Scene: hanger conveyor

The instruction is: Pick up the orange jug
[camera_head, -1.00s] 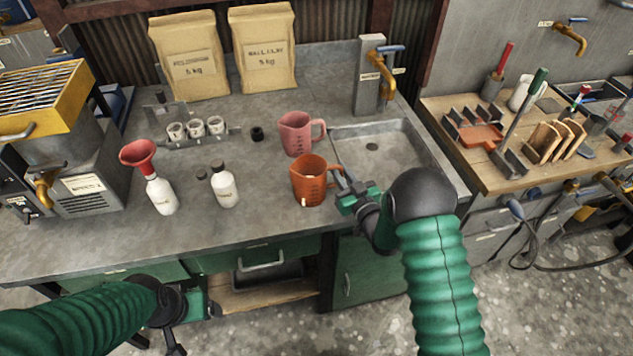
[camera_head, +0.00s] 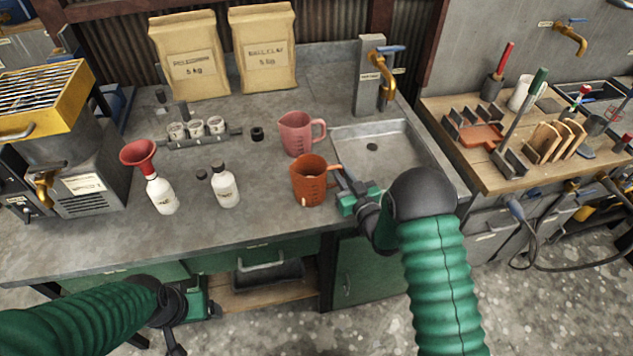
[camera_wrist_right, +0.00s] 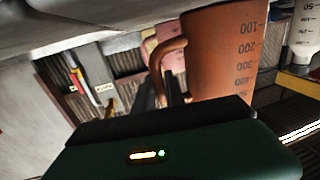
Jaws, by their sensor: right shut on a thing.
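The orange jug (camera_head: 309,184) stands upright on the grey counter, just left of the sink, with its handle to the right. My right gripper (camera_head: 340,183) is at the handle side of the jug and shut on the handle. In the right wrist view the jug (camera_wrist_right: 222,55) shows its dark scale marks, and its handle (camera_wrist_right: 160,62) meets the dark fingers (camera_wrist_right: 170,92). Whether the jug's base touches the counter is hard to tell. My left gripper (camera_head: 170,325) hangs low in front of the counter; its fingers are not clear.
A pink jug (camera_head: 296,134) stands right behind the orange one. A white bottle (camera_head: 225,187) and a bottle with a red funnel (camera_head: 160,194) stand to the left. The sink (camera_head: 400,150) lies to the right, with a brass tap (camera_head: 384,80) behind it.

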